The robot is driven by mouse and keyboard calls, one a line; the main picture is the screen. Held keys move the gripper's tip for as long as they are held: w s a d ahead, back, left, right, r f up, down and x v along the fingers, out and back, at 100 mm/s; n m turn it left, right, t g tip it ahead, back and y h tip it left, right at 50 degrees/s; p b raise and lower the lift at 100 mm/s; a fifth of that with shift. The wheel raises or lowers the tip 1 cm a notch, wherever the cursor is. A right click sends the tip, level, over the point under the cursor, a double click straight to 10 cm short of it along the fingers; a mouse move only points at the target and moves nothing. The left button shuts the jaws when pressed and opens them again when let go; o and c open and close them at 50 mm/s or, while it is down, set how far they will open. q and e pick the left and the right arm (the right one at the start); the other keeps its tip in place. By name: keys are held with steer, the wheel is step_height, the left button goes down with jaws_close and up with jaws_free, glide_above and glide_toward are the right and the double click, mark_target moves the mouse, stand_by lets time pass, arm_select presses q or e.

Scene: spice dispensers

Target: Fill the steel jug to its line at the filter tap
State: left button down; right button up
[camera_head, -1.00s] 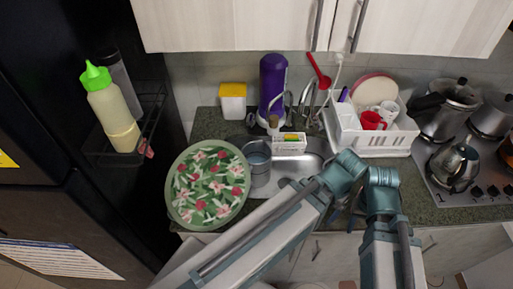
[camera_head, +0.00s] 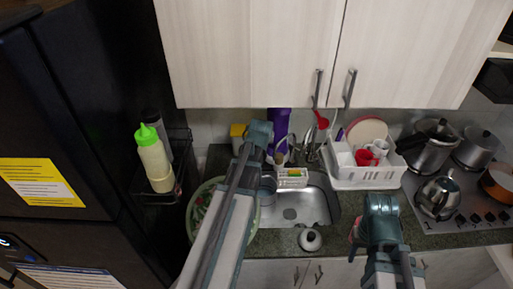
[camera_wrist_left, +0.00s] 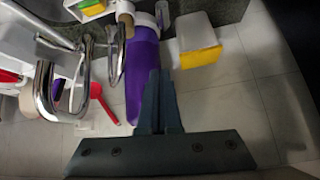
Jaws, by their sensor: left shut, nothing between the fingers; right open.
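A steel, cylindrical vessel (camera_head: 268,188), likely the jug, stands at the left of the sink, partly hidden behind my left arm. Its line and contents cannot be seen. A purple cylinder (camera_head: 280,128) stands behind the sink, beside a thin chrome tap (camera_head: 311,145). The left wrist view, upside down, shows the purple cylinder (camera_wrist_left: 142,75) and curved chrome spouts (camera_wrist_left: 58,90). My left gripper (camera_wrist_left: 157,85) is shut and empty in front of the purple cylinder. My right gripper (camera_head: 356,238) is open near the counter's front edge, its fingers barely visible.
A white dish rack (camera_head: 365,175) with cups stands right of the sink (camera_head: 312,207). A small round steel pot (camera_head: 310,239) sits at the front edge. A floral green round tray (camera_head: 200,208) is left. Cabinets (camera_head: 250,50) overhang the counter.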

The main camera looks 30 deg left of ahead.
arm_select(q)
steer(key=shift+a+r, duration=0.35)
steer(key=shift+a, duration=0.4)
steer(key=shift+w+f, duration=0.1)
steer(key=shift+f, duration=0.05)
steer(key=b+x, duration=0.7)
steer(key=x, duration=0.3)
steer(key=shift+b, duration=0.4)
steer(key=f+b, duration=0.1)
steer(key=s, duration=0.1)
steer(key=s+f+b, duration=0.1)
steer(key=shift+d+f+b, duration=0.25)
steer(key=shift+f+b, duration=0.05)
steer(key=shift+f, duration=0.2)
steer(key=shift+s, duration=0.1)
